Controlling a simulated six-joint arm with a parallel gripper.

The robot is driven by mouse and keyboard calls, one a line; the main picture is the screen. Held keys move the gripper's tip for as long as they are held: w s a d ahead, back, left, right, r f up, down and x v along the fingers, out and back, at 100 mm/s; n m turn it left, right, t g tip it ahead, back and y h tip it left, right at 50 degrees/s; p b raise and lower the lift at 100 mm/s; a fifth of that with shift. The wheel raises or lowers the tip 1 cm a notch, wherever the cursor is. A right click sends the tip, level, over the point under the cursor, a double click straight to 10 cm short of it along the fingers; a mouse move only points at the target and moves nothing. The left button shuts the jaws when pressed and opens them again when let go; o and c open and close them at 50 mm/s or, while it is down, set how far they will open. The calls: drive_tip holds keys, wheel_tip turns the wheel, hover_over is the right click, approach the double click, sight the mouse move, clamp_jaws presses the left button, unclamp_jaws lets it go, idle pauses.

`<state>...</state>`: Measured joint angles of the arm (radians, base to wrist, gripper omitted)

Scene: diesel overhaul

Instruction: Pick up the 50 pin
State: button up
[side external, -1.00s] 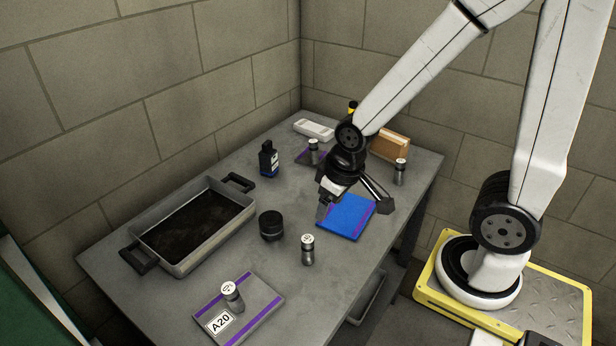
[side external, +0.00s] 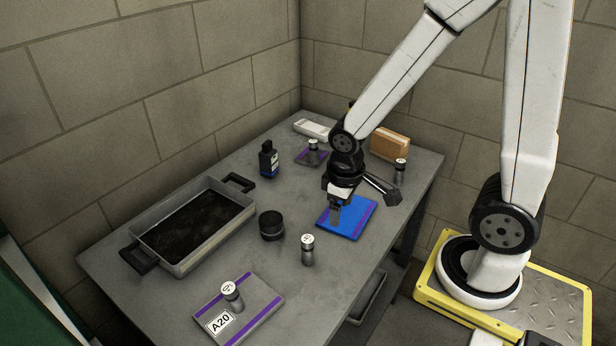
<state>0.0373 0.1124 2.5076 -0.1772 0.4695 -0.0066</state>
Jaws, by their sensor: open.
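Several dark metal pins with white caps stand upright on the bench: a near pin (side external: 308,250) on bare metal, a pin on the A20 plate (side external: 232,297), a pin at the back (side external: 313,152) on a grey plate, and a pin at the right (side external: 400,172). The numbers on the caps are too small to read, so I cannot tell which is the 50 pin. My gripper (side external: 335,222) is open and empty, pointing down over the left part of the blue plate (side external: 355,222). It is behind and to the right of the near pin, apart from it.
A grey oil tray (side external: 178,262) with dark liquid takes up the left. A black round cup (side external: 271,226) stands left of the near pin. A dark bottle (side external: 268,160), a white tray (side external: 313,130) and a cardboard box (side external: 389,146) are farther back.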

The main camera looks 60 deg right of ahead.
drive_tip(key=s+d+f+n+g+h, duration=0.3)
drive_tip(key=d+f+g, duration=0.1)
drive_tip(key=d, duration=0.3)
drive_tip(key=n+g+h, duration=0.3)
drive_tip(key=n+h, duration=0.5)
drive_tip(key=h, duration=0.1)
approach(398, 168)
drive_tip(key=s, duration=0.6)
drive_tip(key=shift+s+a+f, duration=0.15)
drive_tip(key=shift+s+f, duration=0.05)
drive_tip(key=shift+s, duration=0.05)
drive_tip(key=d+n+t+h, duration=0.1)
drive_tip(key=w+d+f+n+t+h, duration=0.2)
drive_tip(key=n+h, duration=0.1)
drive_tip(key=shift+w+d+f, duration=0.1)
drive_tip(key=shift+w+d, duration=0.05)
drive_tip(key=shift+d, duration=0.25)
drive_tip(key=shift+w+d+f+n+t+h, duration=0.3)
drive_tip(key=shift+w+n+t+h, duration=0.1)
drive_tip(key=shift+n+t, duration=0.25)
drive_tip(key=shift+s+d, duration=0.1)
drive_tip(key=shift+s+d+g, duration=0.15)
drive_tip(key=shift+d+g, duration=0.1)
drive_tip(key=shift+d, duration=0.9)
drive_tip(key=shift+d, duration=0.15)
